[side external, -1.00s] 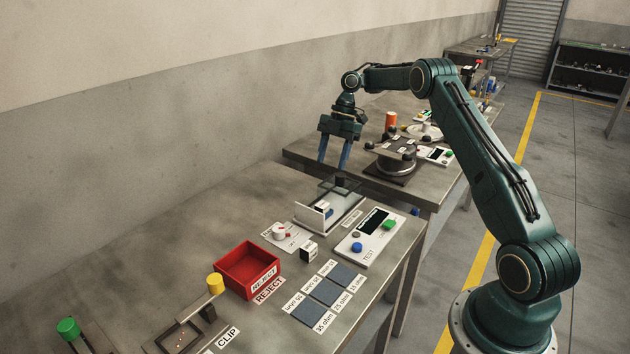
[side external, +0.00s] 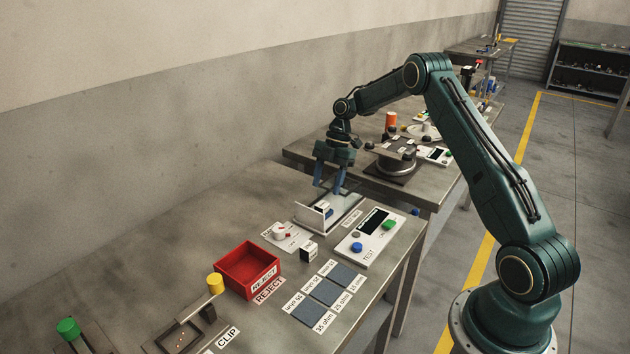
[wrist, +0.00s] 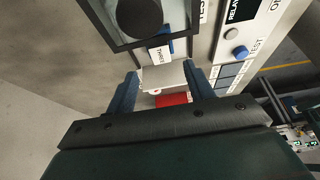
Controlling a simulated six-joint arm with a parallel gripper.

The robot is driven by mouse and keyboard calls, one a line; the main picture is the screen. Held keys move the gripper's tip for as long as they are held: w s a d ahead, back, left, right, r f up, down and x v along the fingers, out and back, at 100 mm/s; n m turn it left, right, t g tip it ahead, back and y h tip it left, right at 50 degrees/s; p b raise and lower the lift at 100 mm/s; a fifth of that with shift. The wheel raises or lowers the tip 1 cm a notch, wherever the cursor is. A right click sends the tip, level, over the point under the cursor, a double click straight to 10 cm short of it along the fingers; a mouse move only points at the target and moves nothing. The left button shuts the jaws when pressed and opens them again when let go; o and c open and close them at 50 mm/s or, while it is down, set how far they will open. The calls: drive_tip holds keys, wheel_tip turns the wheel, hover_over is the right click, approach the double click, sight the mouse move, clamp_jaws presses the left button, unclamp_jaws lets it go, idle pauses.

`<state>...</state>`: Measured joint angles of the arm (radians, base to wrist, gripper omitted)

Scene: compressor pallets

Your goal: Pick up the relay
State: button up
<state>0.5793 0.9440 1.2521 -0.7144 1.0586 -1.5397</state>
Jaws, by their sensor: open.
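A small dark-and-white block (side external: 322,208) sits in the white fixture (side external: 304,215) with a raised end wall. Another small black block with a white label (side external: 309,250) stands on the bench in front of it. I cannot tell for sure which is the relay. My gripper (side external: 329,189) is open and points down over the back part of the fixture. In the wrist view its fingers (wrist: 162,75) stand apart, with a pale panel showing between them. I see no held part. A blue part (wrist: 164,46) shows beyond the panel, partly hidden.
The fixture's dark frame lid stands near the fingers; its black knob (wrist: 139,17) shows in the wrist view. A test box (side external: 370,237) with display and buttons is right of the fixture. A red reject bin (side external: 247,268) and several dark mats (side external: 326,292) lie in front. Bare bench lies left.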

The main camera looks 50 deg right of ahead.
sight(322, 204)
drive_tip(key=shift+f, duration=0.2)
drive_tip(key=shift+a+f, duration=0.1)
drive_tip(key=shift+x, duration=2.5)
drive_tip(key=shift+c, duration=0.2)
drive_tip(key=c, duration=1)
